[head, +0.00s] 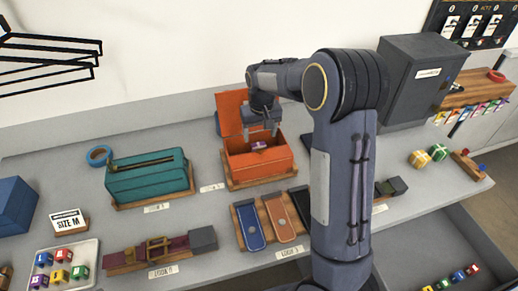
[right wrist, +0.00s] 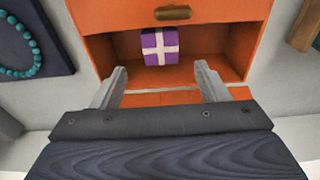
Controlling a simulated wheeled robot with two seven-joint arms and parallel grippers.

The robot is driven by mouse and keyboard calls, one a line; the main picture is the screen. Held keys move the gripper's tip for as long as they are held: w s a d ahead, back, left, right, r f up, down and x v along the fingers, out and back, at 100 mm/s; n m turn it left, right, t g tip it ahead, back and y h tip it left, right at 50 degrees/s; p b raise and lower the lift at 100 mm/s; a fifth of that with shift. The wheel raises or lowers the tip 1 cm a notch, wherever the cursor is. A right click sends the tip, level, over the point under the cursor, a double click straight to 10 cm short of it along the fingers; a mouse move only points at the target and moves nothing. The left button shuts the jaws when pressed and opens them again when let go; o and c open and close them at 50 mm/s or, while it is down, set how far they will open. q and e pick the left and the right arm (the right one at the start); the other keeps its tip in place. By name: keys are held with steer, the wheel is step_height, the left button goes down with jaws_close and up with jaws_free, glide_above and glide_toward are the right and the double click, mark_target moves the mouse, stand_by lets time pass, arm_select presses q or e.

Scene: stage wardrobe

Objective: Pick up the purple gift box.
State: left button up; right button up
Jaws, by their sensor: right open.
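The purple gift box (head: 259,146) with a pale ribbon cross sits inside the open orange box (head: 258,167). It also shows in the right wrist view (right wrist: 160,46), against an orange wall with a brass handle. My right gripper (head: 262,131) hangs over the orange box, above the gift box. Its fingers are apart and empty, and in the right wrist view the gift box appears beyond the gap between the fingertips (right wrist: 160,70). A gap to the gift box remains visible there. My left gripper is not in view.
The orange box's raised lid (head: 230,108) stands behind my right gripper. A teal box (head: 148,178) is to the left. A dark cabinet (head: 415,75) and yellow (head: 420,159) and green (head: 438,152) gift boxes are to the right.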

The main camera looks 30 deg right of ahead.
step_height(320, 180, down, 7)
steer(key=shift+a+r+p, duration=0.1)
steer(key=shift+r+p, duration=0.1)
steer(key=shift+p, duration=0.75)
steer(key=shift+f, duration=0.3)
steer(key=shift+c, duration=0.5)
steer(key=c, duration=1)
